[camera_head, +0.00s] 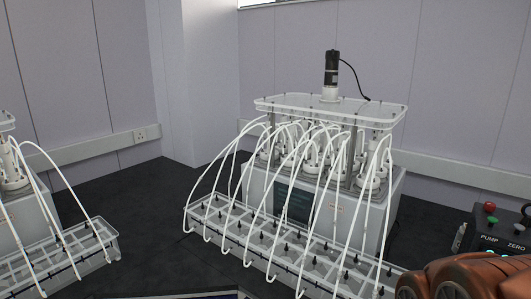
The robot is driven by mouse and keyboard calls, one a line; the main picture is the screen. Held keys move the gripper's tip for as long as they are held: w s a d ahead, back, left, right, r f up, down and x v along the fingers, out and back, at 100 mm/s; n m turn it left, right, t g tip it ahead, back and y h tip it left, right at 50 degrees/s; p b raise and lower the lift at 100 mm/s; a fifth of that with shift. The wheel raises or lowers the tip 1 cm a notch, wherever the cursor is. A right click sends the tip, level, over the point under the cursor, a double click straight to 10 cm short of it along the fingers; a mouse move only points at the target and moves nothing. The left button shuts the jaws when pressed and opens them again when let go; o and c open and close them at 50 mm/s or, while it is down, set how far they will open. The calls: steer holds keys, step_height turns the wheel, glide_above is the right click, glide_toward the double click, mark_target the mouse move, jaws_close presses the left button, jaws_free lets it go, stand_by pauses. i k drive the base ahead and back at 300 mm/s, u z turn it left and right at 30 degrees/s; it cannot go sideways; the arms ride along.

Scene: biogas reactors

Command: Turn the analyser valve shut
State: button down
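A dark box (487,236) at the right edge, probably the analyser, has labels reading PUMP and ZERO. On its top are a red button (490,206) and a green button (492,219). I cannot make out a valve on it; its right side is cut off by the picture edge. A brown, rounded part of my arm at the bottom right covers its lower front. My gripper is not in view.
A reactor unit (345,110) with a motor (331,75) on top stands in the middle. White tubes run from it to a clear rack (215,215) in front. A second unit (28,215) is at the left. Dark bench surface (135,195) lies bare between them.

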mark_target(489, 207)
steer(key=z, duration=1.4)
